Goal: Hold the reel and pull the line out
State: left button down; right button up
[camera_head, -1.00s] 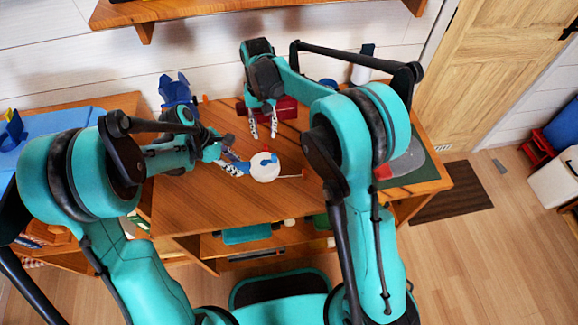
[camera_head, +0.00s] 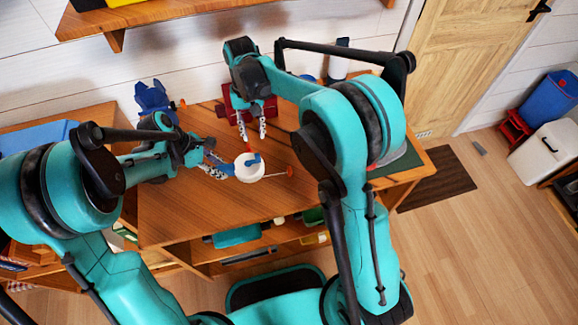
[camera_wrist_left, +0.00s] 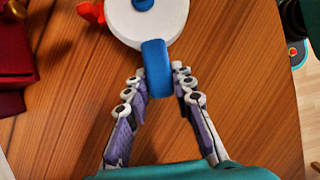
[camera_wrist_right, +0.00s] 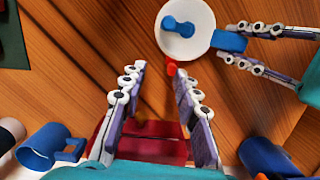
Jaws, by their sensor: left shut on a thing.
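The reel (camera_head: 249,172) is a white disc with a blue crank on its face and a blue grip (camera_wrist_left: 156,62) on one side. My left gripper (camera_wrist_left: 158,78) is shut on that blue grip and holds the reel over the desk; it also shows in the right wrist view (camera_wrist_right: 232,42). A small red tab (camera_wrist_right: 171,68) sticks out from the reel's rim. My right gripper (camera_wrist_right: 158,74) is open and empty, its fingers pointing toward the tab but apart from it.
The wooden desk (camera_head: 185,215) is bare in front of the reel. A red box (camera_wrist_right: 130,148) stands behind my right gripper, with blue mugs (camera_wrist_right: 45,146) (camera_wrist_right: 268,158) on either side. A green mat (camera_head: 400,168) lies at right.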

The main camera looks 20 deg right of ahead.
send_near(290, 167)
jog(key=f, duration=0.3)
jog(key=s+f, duration=0.1)
jog(key=f, duration=0.5)
jog(key=shift+s+a+f, duration=0.2)
jog(key=shift+s+f, duration=0.05)
jog(key=shift+c, duration=0.4)
grip_shut()
